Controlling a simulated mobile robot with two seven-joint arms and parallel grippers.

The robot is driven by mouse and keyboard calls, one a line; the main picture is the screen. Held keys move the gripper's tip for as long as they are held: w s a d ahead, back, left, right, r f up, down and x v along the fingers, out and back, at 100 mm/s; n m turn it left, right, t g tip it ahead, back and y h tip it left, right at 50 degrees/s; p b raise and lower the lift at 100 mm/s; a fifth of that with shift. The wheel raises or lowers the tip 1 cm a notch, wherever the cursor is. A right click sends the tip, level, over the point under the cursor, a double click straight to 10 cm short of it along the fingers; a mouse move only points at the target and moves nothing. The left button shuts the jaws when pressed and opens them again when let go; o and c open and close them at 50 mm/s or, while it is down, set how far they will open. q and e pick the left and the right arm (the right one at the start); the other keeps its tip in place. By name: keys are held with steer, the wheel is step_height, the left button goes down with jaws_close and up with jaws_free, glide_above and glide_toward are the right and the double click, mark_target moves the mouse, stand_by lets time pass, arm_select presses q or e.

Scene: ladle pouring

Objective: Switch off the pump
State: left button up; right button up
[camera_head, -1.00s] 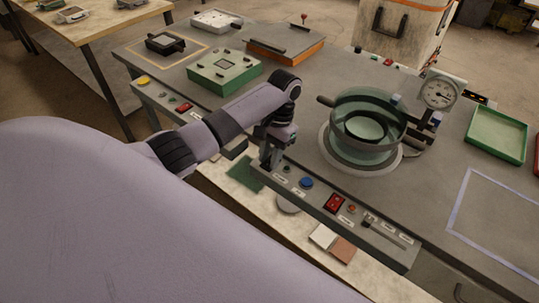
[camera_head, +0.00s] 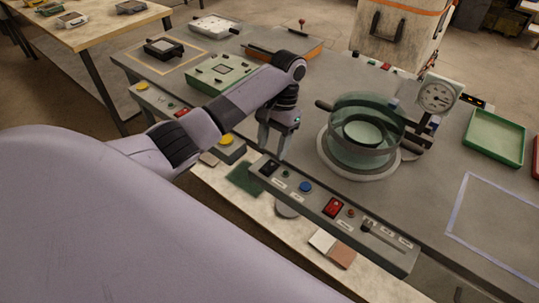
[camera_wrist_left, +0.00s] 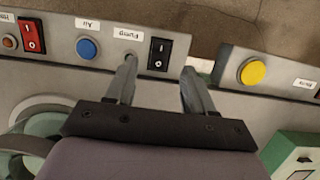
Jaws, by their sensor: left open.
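The pump switch (camera_head: 269,167) is a black rocker at the left end of the grey control panel (camera_head: 300,205). In the left wrist view the black rocker (camera_wrist_left: 159,54) sits beside an upside-down "Pump" label (camera_wrist_left: 128,33). I cannot tell which side is pressed in. My left gripper (camera_head: 272,148) is open and empty, pointing down just behind the switch and apart from it. In the left wrist view its fingers (camera_wrist_left: 159,72) are spread, and the switch shows between and beyond the tips. My right gripper is in neither view.
A blue button (camera_head: 305,187), a red rocker (camera_head: 333,207) and a slider (camera_head: 384,236) follow along the panel. A yellow button (camera_head: 227,140) is on a separate panel to the left. A glass vessel (camera_head: 362,135) with a gauge (camera_head: 438,96) stands to the right.

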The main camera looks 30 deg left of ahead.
arm_select(q)
steer(key=shift+v, duration=0.85)
